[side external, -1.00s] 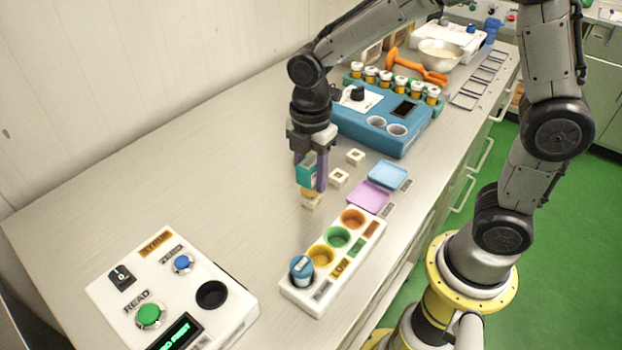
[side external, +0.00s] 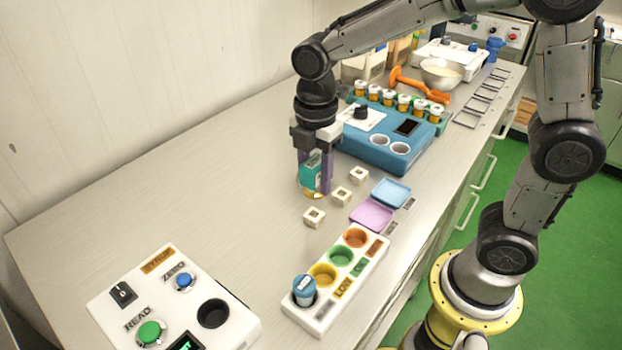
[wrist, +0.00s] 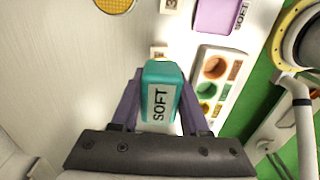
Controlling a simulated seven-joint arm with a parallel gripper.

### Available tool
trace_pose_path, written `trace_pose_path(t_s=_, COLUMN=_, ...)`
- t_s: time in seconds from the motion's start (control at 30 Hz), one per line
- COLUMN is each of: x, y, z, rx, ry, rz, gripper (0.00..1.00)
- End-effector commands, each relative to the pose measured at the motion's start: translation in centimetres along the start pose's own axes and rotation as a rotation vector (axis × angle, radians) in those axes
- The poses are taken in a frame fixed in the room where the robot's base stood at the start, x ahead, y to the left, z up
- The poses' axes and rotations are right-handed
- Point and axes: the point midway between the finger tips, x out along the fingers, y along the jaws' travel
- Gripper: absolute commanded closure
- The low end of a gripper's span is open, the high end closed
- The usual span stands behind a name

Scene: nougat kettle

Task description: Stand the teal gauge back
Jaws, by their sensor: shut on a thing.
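The teal gauge (side external: 311,168) is upright between the fingers of my gripper (side external: 314,184), with a yellow lower end. In the wrist view its teal top and a white label reading SOFT (wrist: 160,103) face the camera, and my gripper's purple fingers (wrist: 160,108) close on both sides. Three small pale square holders with holes stand nearby: a front one (side external: 314,217), a middle one (side external: 341,196) and a rear one (side external: 358,174). The gauge is behind the front holder and left of the middle one, apart from both. I cannot tell whether its lower end touches the table.
A white block with coloured wells (side external: 320,312) holds a blue-capped jar (side external: 304,290). Pink (side external: 371,216) and blue (side external: 391,193) trays lie at the right. A blue machine (side external: 375,150) stands behind. The syrup reader (side external: 215,290) is front left. The table's left middle is clear.

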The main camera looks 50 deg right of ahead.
Motion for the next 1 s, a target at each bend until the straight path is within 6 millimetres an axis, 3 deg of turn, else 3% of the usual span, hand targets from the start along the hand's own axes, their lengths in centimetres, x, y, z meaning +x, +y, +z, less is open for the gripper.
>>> trace_pose_path(t_s=0.3, x=-3.1, y=-5.0, z=1.2, rx=0.009, ry=0.001, rz=0.006, gripper=0.95)
trace_pose_path(t_s=0.47, x=-4.5, y=-6.1, z=1.6, rx=0.014, ry=0.0, rz=0.002, gripper=0.95)
trace_pose_path(t_s=0.57, x=-4.2, y=-5.0, z=1.4, rx=0.015, ry=-0.001, rz=-0.004, gripper=0.95)
trace_pose_path(t_s=0.87, x=-1.2, y=1.5, z=0.1, rx=0.015, ry=-0.001, rz=-0.003, gripper=0.95)
trace_pose_path(t_s=1.0, x=1.0, y=3.8, z=-0.3, rx=0.015, ry=-0.001, rz=-0.006, gripper=0.95)
